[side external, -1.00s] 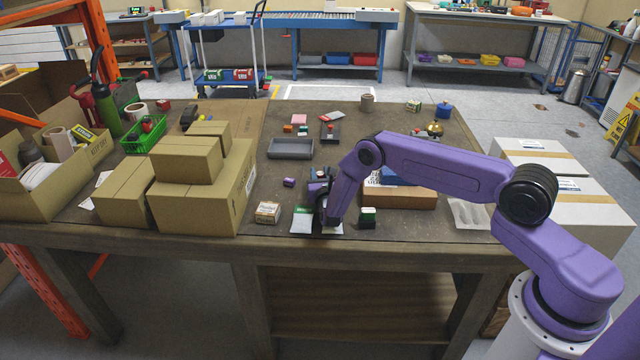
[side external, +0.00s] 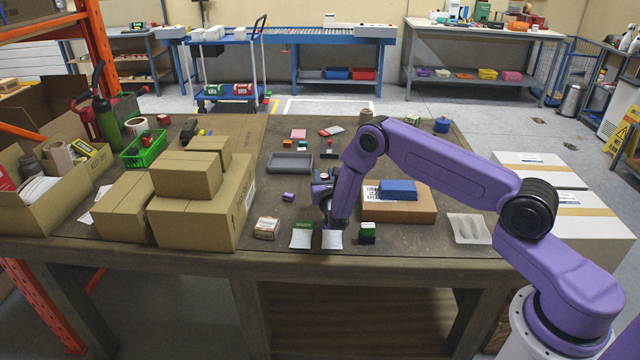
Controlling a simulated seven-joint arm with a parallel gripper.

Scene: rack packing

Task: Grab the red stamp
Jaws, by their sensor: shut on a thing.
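My gripper (side external: 327,212) hangs above the front middle of the table, just behind two small white packets. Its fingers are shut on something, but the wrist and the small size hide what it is. No red stamp shows clearly in the grip. A small dark thing with a red top (side external: 329,145) stands farther back, right of the grey tray; it is too small to tell whether it is a stamp. A dark stamp-like block with a green part (side external: 367,233) stands to the right of my gripper.
White packets (side external: 302,238) and a small carton (side external: 266,228) lie along the front. Stacked cardboard boxes (side external: 200,215) stand left. A brown box (side external: 400,211) bears a blue item (side external: 398,189). The grey tray (side external: 290,163) is behind. The right front of the table has free room.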

